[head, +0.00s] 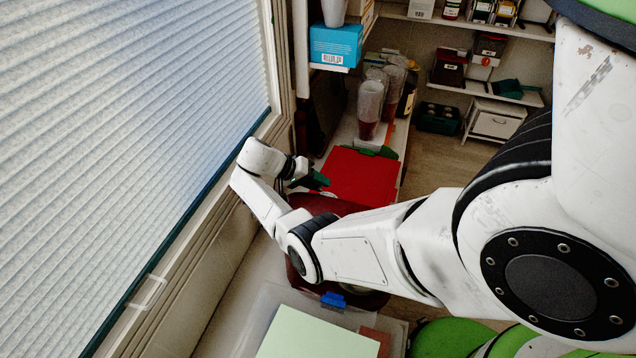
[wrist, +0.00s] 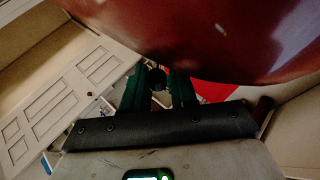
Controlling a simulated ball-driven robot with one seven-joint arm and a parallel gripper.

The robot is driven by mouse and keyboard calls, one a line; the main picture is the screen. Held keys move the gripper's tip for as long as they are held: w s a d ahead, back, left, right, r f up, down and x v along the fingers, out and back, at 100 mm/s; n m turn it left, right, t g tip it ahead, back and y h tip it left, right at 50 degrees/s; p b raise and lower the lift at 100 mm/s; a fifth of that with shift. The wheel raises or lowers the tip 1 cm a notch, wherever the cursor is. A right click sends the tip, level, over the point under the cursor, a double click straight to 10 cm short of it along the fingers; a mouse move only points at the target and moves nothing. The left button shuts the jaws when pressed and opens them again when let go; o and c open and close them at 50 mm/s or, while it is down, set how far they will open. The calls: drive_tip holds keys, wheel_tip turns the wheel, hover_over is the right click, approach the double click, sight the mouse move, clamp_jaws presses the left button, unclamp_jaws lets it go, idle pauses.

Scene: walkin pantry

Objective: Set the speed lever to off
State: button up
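A dark red, glossy rounded appliance body (wrist: 220,40), which looks like a mixer, fills the top of the wrist view. In the head view its dark red surface (head: 312,204) shows in part behind my arm. My gripper (wrist: 158,80) has green fingers, parted and pointing at the underside of this body. A small dark round knob (wrist: 157,78) shows between the fingertips. It may be the speed lever's end; I cannot tell whether the fingers touch it. In the head view my gripper (head: 316,181) is beside the red body, and the lever is hidden.
A bright red board or box (head: 362,177) lies behind the appliance, with stacked clear cups (head: 371,105) beyond. A window blind (head: 120,140) closes the left side. A clear bin with a pale green lid or sheet (head: 310,335) stands in front. Shelves (head: 480,25) line the back.

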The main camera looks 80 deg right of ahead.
drive_tip(key=shift+o, duration=1.4)
drive_tip(key=p+v, duration=0.1)
drive_tip(key=v, duration=0.9)
drive_tip(key=shift+w+r, duration=0.25)
drive_tip(key=shift+w, duration=0.05)
